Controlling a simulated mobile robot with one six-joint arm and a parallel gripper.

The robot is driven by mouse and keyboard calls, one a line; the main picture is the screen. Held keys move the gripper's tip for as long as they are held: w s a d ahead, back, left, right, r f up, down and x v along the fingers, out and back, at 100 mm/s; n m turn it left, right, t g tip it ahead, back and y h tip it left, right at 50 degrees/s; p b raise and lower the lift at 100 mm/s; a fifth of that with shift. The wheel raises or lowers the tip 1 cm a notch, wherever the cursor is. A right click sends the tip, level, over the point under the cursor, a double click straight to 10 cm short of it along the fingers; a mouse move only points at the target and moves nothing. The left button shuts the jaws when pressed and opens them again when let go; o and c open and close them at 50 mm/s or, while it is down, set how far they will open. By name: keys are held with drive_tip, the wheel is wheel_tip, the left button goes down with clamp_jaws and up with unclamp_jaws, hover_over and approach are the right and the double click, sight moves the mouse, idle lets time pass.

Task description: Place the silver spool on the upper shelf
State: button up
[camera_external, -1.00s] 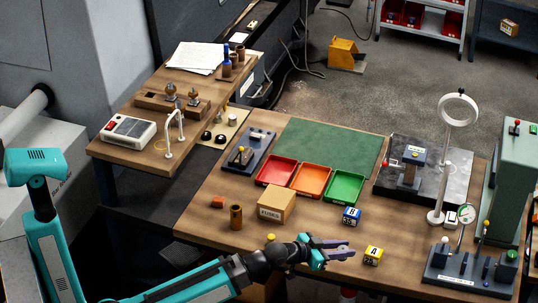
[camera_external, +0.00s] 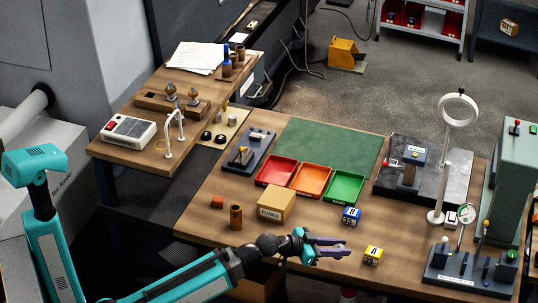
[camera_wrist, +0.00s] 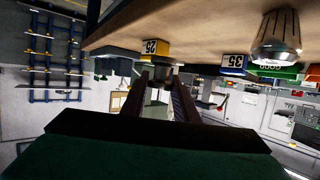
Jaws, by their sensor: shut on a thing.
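My gripper (camera_external: 345,248) is over the front of the wooden bench, left of the yellow block. In the wrist view, which is upside down, its two dark fingers (camera_wrist: 160,88) point ahead. A small grey metal piece (camera_wrist: 161,69) shows between their tips, in front of the yellow block. It appears to be the silver spool, mostly hidden by the fingers. I cannot make it out clearly in the external view. A wooden surface (camera_external: 135,128) at the left, with papers on it, may be the upper shelf. I cannot tell for certain.
A yellow block (camera_external: 373,255) and a blue block (camera_external: 351,215) stand near my gripper. Red (camera_external: 275,170), orange (camera_external: 311,181) and green (camera_external: 345,188) trays lie behind. A tall ring stand (camera_external: 443,180) rises at right.

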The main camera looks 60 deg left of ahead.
drive_tip(key=s+a+r+n+y+p, duration=0.1)
drive_tip(key=s+a+r, duration=0.3)
drive_tip(key=a+r, duration=0.5)
drive_tip(key=s+a+r+n+y+p, duration=0.1)
drive_tip(key=s+a+r, duration=0.3)
drive_tip(key=a, duration=0.9)
drive_tip(key=s+a+r+n+y+p, duration=0.1)
drive_tip(key=s+a+r+p, duration=0.15)
drive_tip(key=a+r, duration=0.7)
drive_tip(key=s+a+r+n+y, duration=0.1)
drive_tip(key=s+a+r, duration=0.3)
drive_tip(key=s+a, duration=0.4)
drive_tip(key=s+a+r+n+g+y+p, duration=0.1)
drive_tip(key=s+a+r+n+y, duration=0.1)
drive_tip(key=s+a+r, duration=0.3)
drive_tip(key=s+a+r+n+g+y+p, duration=0.1)
drive_tip(key=s+a+r+n+y, duration=0.1)
drive_tip(key=s+a, duration=1)
wheel_tip(320, 180, up, 3)
drive_tip(key=shift+s+f+y, duration=0.1)
drive_tip(key=shift+s+y, duration=0.3)
drive_tip(key=shift+y, duration=0.4)
drive_tip(key=shift+f, duration=0.1)
wheel_tip(320, 180, down, 14)
drive_tip(key=shift+r+p, duration=0.2)
drive_tip(key=shift+p, duration=1.05)
